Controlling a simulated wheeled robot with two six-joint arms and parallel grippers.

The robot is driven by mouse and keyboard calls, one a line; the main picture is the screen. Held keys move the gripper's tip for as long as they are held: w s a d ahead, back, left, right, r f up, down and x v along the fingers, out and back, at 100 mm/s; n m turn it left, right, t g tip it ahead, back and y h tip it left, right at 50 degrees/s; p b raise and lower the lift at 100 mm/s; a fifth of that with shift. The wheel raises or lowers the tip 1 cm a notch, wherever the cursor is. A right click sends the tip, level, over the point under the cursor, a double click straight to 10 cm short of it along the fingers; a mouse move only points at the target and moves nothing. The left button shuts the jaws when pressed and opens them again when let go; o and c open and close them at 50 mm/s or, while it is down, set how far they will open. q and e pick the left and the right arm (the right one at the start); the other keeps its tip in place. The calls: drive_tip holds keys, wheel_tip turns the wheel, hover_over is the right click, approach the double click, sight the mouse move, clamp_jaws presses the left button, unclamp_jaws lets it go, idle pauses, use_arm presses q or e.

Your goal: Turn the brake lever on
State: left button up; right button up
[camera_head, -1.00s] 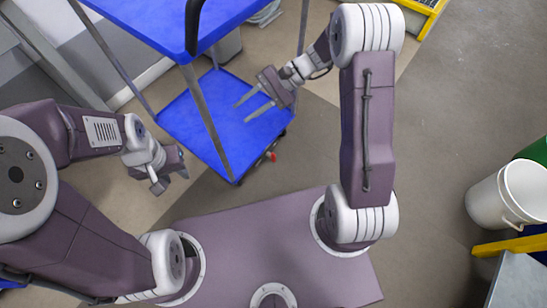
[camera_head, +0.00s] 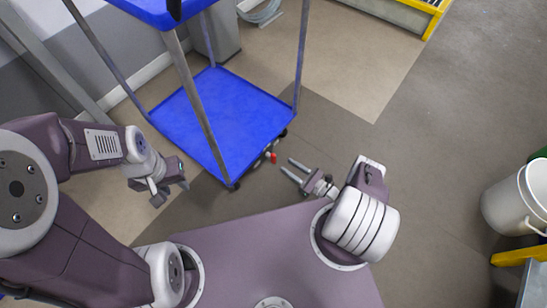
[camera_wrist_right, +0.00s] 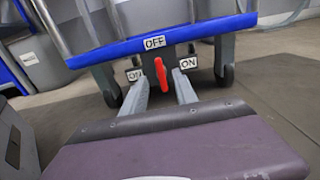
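The brake lever (camera_head: 273,157) is a small red handle at the low front edge of the blue cart (camera_head: 228,128). In the right wrist view the lever (camera_wrist_right: 161,74) hangs nearly upright below an OFF label (camera_wrist_right: 154,42). One ON label (camera_wrist_right: 188,63) is on its right; another ON label (camera_wrist_right: 135,75) on its left is partly hidden by a finger. My right gripper (camera_head: 290,167) is open, pointing at the lever from the near side. In the wrist view the lever appears between the two fingers, with no contact visible. My left gripper (camera_head: 171,188) is open and empty, left of the cart.
The cart has an upper blue shelf, metal posts and dark casters (camera_wrist_right: 228,74) near the lever. A white bucket (camera_head: 511,202) stands at the far right. A yellow-edged rack (camera_head: 436,18) is at the top right. Floor right of the cart is clear.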

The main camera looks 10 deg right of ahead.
sight(275, 158)
drive_tip(key=b+x, duration=0.2)
drive_tip(key=x, duration=0.5)
drive_tip(key=shift+w+a+f+b, duration=0.15)
drive_tip(key=shift+w+a+b, duration=0.1)
drive_tip(key=shift+a+b, duration=0.05)
drive_tip(key=shift+w+a, duration=0.2)
drive_tip(key=shift+w, duration=0.1)
clamp_jaws()
